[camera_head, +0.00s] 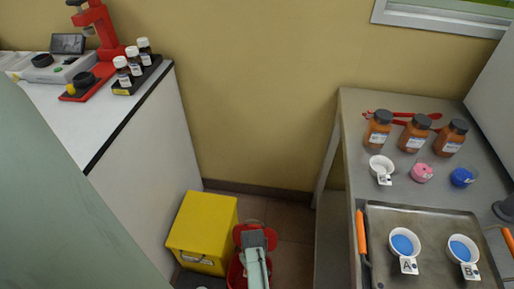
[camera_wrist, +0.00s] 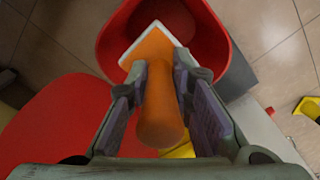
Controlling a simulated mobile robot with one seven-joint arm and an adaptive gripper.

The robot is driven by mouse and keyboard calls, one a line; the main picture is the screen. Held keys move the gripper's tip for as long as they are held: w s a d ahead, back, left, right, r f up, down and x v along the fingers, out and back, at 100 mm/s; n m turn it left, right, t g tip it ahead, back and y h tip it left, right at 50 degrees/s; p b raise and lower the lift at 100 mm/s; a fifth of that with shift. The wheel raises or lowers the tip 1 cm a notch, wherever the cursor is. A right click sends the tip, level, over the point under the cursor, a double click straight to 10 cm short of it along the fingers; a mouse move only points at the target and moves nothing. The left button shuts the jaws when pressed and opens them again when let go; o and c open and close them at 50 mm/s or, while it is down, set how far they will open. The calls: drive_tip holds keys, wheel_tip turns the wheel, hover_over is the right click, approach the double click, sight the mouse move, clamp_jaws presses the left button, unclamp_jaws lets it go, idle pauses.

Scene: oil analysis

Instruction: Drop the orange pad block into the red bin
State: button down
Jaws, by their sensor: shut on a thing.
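The orange pad block (camera_wrist: 160,118), with a rounded orange handle and a white-edged pad, shows in the wrist view. My gripper (camera_wrist: 162,75) is shut on it, one finger on each side. The pad end points over the open mouth of the red bin (camera_wrist: 108,48), whose inside shows beyond the block. The red bin's round lid (camera_wrist: 55,125) stands open at the lower left. In the head view the red bin (camera_head: 236,276) is on the floor between the counters, partly covered by my arm. The block cannot be made out in the head view.
A yellow box (camera_head: 203,232) stands on the floor just left of the bin. A white counter (camera_head: 140,130) with bottles is at left. A grey table (camera_head: 350,120) with orange jars, cups and a metal tray (camera_head: 425,225) is at right.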

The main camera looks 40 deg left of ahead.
drive_tip(key=shift+s+f+b, duration=0.1)
drive_tip(key=shift+f+b, duration=2.8)
drive_tip(key=shift+f, duration=0.05)
drive_tip(key=shift+r, duration=0.1)
drive_tip(key=c, duration=1.3)
unclamp_jaws()
drive_tip(key=shift+c, duration=0.2)
drive_tip(key=shift+r, duration=0.1)
wheel_tip(320, 180, up, 12)
drive_tip(key=shift+f, duration=0.1)
